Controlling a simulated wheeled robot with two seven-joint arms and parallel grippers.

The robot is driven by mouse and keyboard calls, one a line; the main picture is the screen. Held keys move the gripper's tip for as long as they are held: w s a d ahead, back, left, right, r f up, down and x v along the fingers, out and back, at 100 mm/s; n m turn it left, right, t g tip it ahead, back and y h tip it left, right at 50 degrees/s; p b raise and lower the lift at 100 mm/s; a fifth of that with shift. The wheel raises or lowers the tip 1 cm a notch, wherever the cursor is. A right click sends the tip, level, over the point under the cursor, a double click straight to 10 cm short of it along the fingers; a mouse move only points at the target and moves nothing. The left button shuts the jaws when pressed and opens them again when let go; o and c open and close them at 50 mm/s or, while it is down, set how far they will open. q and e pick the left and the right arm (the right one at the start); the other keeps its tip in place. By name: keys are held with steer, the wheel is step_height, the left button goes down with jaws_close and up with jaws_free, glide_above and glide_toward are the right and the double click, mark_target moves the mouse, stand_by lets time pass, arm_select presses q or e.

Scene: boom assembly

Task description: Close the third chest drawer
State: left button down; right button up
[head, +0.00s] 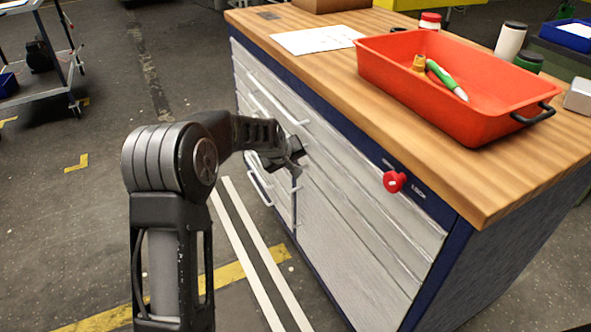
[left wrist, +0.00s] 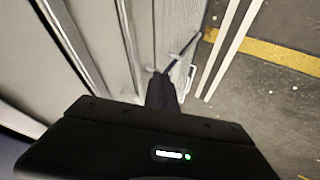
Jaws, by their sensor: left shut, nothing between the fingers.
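The chest (head: 345,205) is a workbench cabinet with pale grey drawer fronts, white bar handles and a blue frame. Several handles (head: 258,188) show on its left part, above and below my left gripper. My left gripper (head: 296,158) is shut and empty, close in front of the drawer fronts; whether it touches one is unclear. In the left wrist view the dark fingers (left wrist: 162,92) point along the fronts, near a thin bar (left wrist: 184,52) that sticks out towards the floor. My arm hides part of the drawers, and I cannot tell clearly which drawer stands out. My right gripper is not in view.
A red knob (head: 394,181) sits on the chest's front near the right corner. On the wooden top (head: 315,75) are a red tray (head: 460,115) holding a green pen, a paper sheet (head: 316,39) and several containers. A cart (head: 42,75) stands far left. The floor before the chest is clear.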

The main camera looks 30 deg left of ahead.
arm_select(q)
steer(key=v, duration=0.4)
steer(key=shift+s+a, duration=0.15)
steer(key=shift+s, duration=0.05)
steer(key=shift+w, duration=0.1)
steer(key=s+d+f+m+g+h+p, duration=0.1)
steer(key=s+d+f+m+p, duration=0.15)
steer(key=s+d+f, duration=0.4)
steer(key=s+d+f+m+h+p, duration=0.1)
steer(key=s+d+f+m, duration=0.2)
steer(key=d+f, duration=0.6)
steer(key=s+d+f+g+h+p, duration=0.1)
steer(key=s+d+f+g+p, duration=0.1)
steer(key=s+d, duration=0.3)
steer(key=s+d+f+m+g+h+p, duration=0.1)
steer(key=s+d, duration=0.4)
steer(key=s, duration=0.8)
steer(key=s+d+f+m+g+p, duration=0.1)
steer(key=s+d+f, duration=0.3)
steer(key=s, duration=0.5)
steer(key=shift+s+d+g+h+p, duration=0.25)
steer(key=shift+d+g+h+p, duration=0.2)
steer(key=shift+g+p, duration=0.35)
